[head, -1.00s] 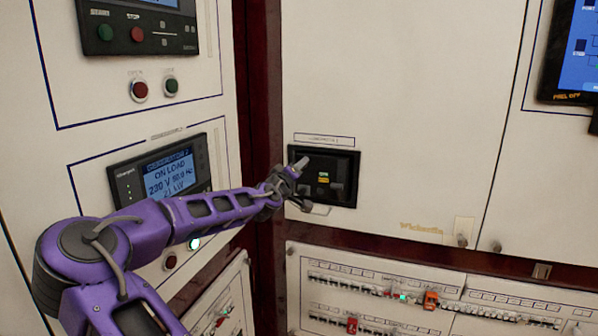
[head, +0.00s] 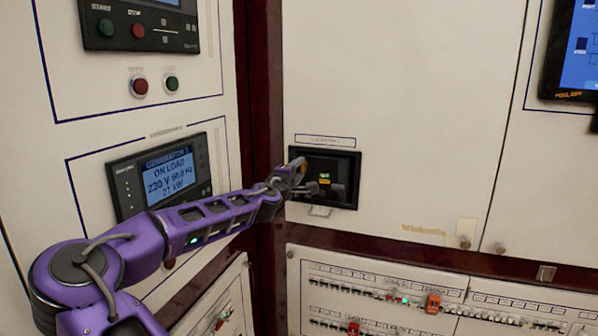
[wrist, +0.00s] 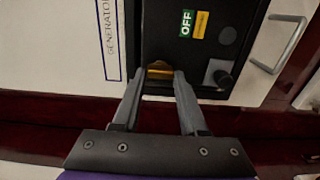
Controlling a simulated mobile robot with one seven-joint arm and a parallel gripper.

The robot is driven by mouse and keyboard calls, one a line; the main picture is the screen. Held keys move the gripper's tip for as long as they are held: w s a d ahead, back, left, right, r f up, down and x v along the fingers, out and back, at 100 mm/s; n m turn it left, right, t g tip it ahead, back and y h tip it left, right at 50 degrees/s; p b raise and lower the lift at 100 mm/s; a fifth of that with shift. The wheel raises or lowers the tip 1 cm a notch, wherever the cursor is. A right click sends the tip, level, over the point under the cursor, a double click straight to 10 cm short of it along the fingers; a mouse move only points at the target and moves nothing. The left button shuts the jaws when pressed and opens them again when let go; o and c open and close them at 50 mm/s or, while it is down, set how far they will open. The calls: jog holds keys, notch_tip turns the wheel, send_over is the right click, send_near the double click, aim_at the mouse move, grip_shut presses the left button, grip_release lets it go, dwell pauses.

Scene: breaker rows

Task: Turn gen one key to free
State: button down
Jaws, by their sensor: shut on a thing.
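The generator breaker unit (head: 342,163) is a black recessed panel on the white cabinet face. In the wrist view its black face (wrist: 160,30) carries a green OFF label (wrist: 187,23) and a yellow label (wrist: 200,25). My gripper (wrist: 160,75) is at the edge of this face, its two fingers on either side of a small brass-coloured key (wrist: 159,69). The fingers are shut on it, and they hide part of it. In the head view my gripper (head: 299,177) reaches the unit's left side. The key's exact angle is hard to tell.
A dark round knob (wrist: 222,78) on a grey base is close to the right finger. A metal handle (wrist: 283,45) stands out farther right. The generator display (head: 160,178) reads ON LOAD, beside my arm. Rows of small breakers (head: 375,292) lie below the unit.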

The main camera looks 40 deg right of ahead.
dwell(0.5)
jog(key=shift+c, duration=2.2)
grip_release()
jog(key=v, duration=1.7)
jog(key=shift+s+a+p, duration=0.15)
jog(key=shift+a+p, duration=0.05)
jog(key=shift+p, duration=0.1)
